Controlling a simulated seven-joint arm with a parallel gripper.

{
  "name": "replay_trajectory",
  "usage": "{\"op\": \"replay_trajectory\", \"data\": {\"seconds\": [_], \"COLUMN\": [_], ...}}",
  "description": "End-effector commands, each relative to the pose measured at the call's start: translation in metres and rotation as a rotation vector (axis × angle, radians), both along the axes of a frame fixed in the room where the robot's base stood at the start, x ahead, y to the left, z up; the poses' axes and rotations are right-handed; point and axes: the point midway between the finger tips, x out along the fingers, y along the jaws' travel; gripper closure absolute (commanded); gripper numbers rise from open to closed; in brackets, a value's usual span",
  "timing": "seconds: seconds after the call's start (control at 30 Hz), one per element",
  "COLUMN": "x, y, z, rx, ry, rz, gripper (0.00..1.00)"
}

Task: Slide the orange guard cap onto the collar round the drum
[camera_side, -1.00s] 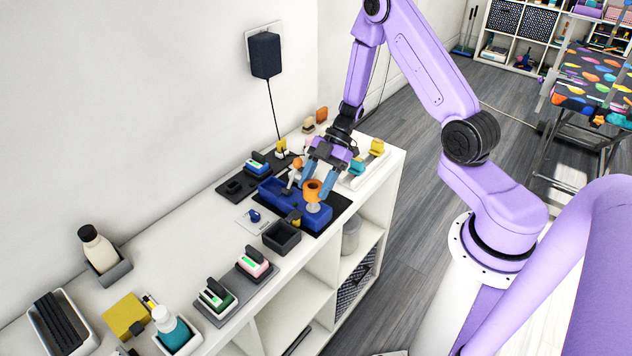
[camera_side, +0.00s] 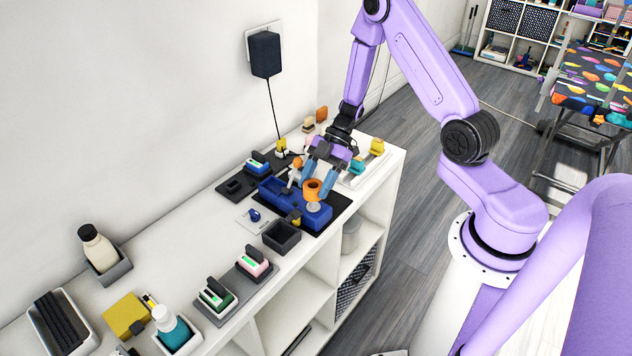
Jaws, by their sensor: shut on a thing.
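The orange guard cap (camera_side: 312,190) is a ring-shaped piece at the right part of the blue fixture. My gripper (camera_side: 318,186) points down with its blue-grey fingers shut on the cap. A pale round part, which looks like the drum with its collar (camera_side: 313,207), shows just below the cap. The cap is over or just above it; I cannot tell whether they touch. The blue fixture (camera_side: 272,192) lies on a black mat (camera_side: 343,207). The fingers hide part of the fixture and the cap's far side.
A dark open box (camera_side: 281,237) stands in front of the fixture. A small blue part (camera_side: 255,215) lies on a white card to its left. Grey docks with clippers (camera_side: 254,262) stand nearer. A white tray with coloured pieces (camera_side: 376,148) is behind right. The wall bounds the back.

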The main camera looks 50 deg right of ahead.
Motion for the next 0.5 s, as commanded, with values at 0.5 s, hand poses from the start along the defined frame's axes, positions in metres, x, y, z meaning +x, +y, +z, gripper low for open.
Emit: {"op": "replay_trajectory", "data": {"seconds": [0.5], "x": [0.0000], "y": [0.0000], "z": [-0.0068], "rx": [0.000], "ry": [0.001], "rz": [0.001], "gripper": [0.90]}}
